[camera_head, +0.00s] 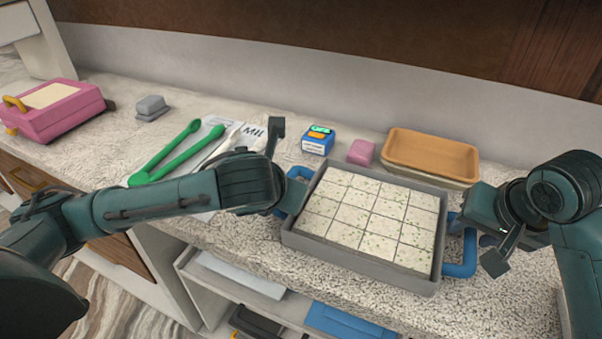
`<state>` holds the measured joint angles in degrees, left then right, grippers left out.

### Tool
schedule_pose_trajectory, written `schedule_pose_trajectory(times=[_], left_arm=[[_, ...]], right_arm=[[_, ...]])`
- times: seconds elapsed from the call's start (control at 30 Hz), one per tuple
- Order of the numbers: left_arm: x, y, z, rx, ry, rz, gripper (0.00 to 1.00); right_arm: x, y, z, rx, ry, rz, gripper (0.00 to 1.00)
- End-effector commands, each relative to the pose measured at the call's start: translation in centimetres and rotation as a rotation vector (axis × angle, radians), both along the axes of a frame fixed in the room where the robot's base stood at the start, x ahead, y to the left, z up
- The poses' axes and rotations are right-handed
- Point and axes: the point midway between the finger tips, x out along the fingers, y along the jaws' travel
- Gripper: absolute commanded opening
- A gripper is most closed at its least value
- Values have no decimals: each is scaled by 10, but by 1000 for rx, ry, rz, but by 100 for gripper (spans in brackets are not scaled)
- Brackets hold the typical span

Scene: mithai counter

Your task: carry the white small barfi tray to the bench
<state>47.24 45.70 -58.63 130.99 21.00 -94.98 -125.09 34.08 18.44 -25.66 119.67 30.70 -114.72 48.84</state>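The barfi tray (362,263) is a grey, shallow rectangular tray filled with white, green-flecked squares, with a blue handle at each end. It sits on the speckled stone counter, near its front edge. My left gripper (287,153) is at the tray's left handle (290,199), its fingers apart; the wrist partly hides that handle. My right gripper (482,238) is beside the right handle (462,262), fingers apart. I cannot tell whether either gripper touches its handle. Which surface is the bench is not clear.
An orange-topped container (432,152), a pink block (361,152) and a small blue device (318,140) stand behind the tray. Green tongs (165,155), a grey block (151,106) and a pink box (55,112) lie to the left. An open shelf (240,279) is below the counter.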

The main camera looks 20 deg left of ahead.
Motion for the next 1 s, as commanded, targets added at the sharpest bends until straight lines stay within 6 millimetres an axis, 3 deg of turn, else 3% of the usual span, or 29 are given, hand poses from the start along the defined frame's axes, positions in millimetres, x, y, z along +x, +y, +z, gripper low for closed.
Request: schedule_pose_trajectory(times=[1.0], left_arm=[[0, -1, 0, -2, 0, -2, 40]], right_arm=[[-33, -8, 72, -6, -10, -2, 39]])
